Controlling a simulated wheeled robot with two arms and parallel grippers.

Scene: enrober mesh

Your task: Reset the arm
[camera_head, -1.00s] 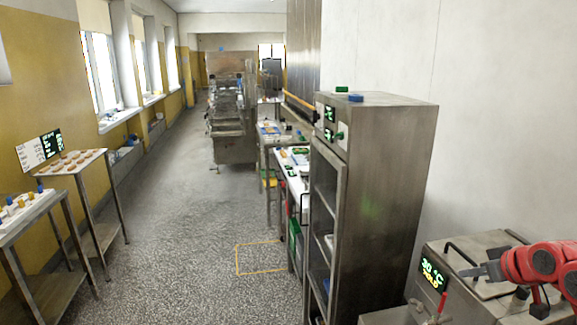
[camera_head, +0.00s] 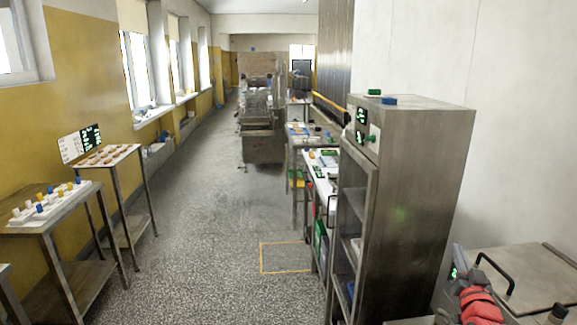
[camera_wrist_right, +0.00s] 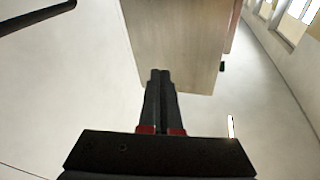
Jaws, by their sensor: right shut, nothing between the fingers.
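My right gripper (camera_head: 457,257) shows at the lower right of the head view, at the end of my red arm. It points up and away, in front of the steel machine with a black handle. In the right wrist view my right gripper (camera_wrist_right: 160,74) has its two dark fingers together with nothing between them. Beyond the fingertips is a flat, pale brownish panel, seen at an angle; I cannot tell whether it is the cabinet's side. My left gripper is in neither view.
A tall steel cabinet (camera_head: 422,190) stands left of my right arm. The low steel machine (camera_head: 535,270) lies beside the arm. The speckled floor (camera_head: 205,235) between is clear, with an orange outlined square (camera_head: 286,258).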

